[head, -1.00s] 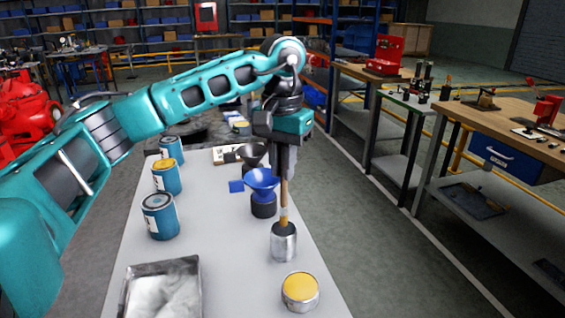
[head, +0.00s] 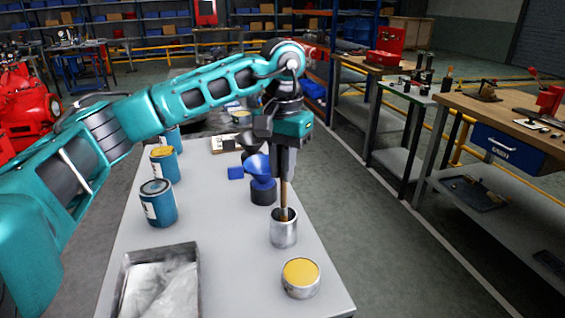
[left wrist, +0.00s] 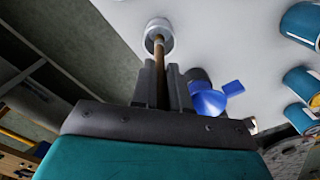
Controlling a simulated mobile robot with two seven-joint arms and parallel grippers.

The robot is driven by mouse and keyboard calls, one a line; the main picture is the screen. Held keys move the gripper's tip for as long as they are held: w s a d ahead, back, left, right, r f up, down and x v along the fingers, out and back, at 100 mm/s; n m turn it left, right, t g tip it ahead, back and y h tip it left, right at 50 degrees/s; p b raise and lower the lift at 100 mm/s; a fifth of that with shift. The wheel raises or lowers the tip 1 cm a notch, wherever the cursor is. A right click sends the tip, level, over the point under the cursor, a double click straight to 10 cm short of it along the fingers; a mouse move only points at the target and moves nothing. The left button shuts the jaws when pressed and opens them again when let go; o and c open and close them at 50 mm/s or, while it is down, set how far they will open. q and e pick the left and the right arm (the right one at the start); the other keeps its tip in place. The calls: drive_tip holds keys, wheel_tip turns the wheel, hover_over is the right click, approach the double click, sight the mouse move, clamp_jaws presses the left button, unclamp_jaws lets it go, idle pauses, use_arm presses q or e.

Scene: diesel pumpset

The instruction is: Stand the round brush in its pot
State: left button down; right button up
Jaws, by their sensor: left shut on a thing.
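The round brush (head: 284,196) has a brown wooden handle and hangs upright below my left gripper (head: 284,172). My left gripper is shut on its handle. The brush's lower end is inside the mouth of a silver metal pot (head: 284,232) on the table; its bristles are hidden in the pot. In the left wrist view the handle (left wrist: 160,52) runs from between the fingers (left wrist: 163,85) to the pot (left wrist: 158,32). I cannot tell whether the brush touches the pot's bottom. My right gripper is not in view.
A yellow-topped tin (head: 300,278) stands in front of the pot. A blue funnel (head: 260,168) stands close behind it. Blue paint tins (head: 159,203) line the table's left side, with a grey metal tray (head: 158,285) at front left. The middle of the table (head: 220,215) is clear.

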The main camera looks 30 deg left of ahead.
use_arm(q)
drive_tip(key=shift+f, duration=0.1)
idle(0.6)
drive_tip(key=shift+f, duration=0.1)
drive_tip(key=shift+f, duration=0.6)
idle(0.4)
drive_tip(key=c, duration=0.6)
unclamp_jaws()
drive_tip(key=shift+c, duration=0.2)
drive_tip(key=shift+r, duration=0.1)
